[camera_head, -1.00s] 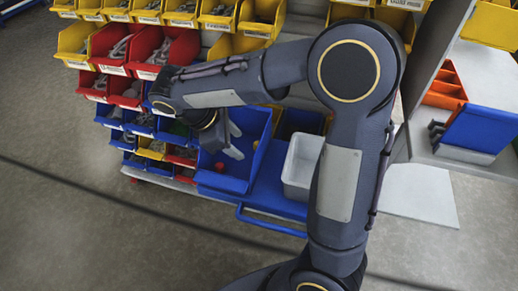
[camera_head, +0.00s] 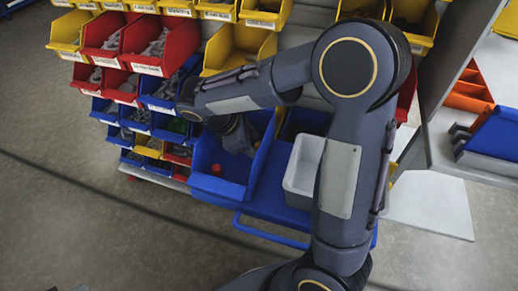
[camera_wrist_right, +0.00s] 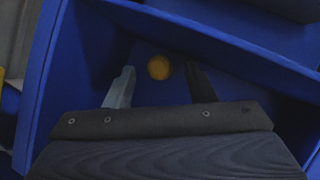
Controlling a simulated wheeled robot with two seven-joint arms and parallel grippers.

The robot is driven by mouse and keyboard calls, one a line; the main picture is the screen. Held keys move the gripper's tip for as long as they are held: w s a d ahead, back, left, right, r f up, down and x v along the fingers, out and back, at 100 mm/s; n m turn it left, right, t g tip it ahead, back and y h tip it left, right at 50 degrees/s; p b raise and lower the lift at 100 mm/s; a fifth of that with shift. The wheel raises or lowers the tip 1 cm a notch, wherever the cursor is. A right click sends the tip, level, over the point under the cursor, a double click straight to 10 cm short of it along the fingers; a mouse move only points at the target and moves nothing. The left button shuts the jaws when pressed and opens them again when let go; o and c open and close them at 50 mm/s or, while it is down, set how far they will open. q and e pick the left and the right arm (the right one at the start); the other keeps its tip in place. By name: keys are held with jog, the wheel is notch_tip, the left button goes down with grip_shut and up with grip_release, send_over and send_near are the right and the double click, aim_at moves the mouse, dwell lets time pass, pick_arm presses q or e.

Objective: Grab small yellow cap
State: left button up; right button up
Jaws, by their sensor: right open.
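A small round yellow cap (camera_wrist_right: 159,67) lies in the blue bin (camera_wrist_right: 70,85) and shows between the fingers of my right gripper (camera_wrist_right: 160,72) in the right wrist view. The fingers are spread, one on each side of it, and I see no contact. In the head view my right gripper (camera_head: 240,138) points down into the large blue bin (camera_head: 218,185); its fingertips are hard to make out and the yellow cap cannot be seen there. My left gripper is out of view.
A small red item (camera_head: 216,168) lies in the same blue bin. A white bin (camera_head: 301,172) stands to its right. Racked yellow, red and blue bins (camera_head: 145,45) fill the upper left. The blue bin's walls surround my right gripper closely.

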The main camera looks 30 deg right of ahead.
jog(key=shift+d+f, duration=0.1)
jog(key=shift+f, duration=0.05)
jog(key=c, duration=1.1)
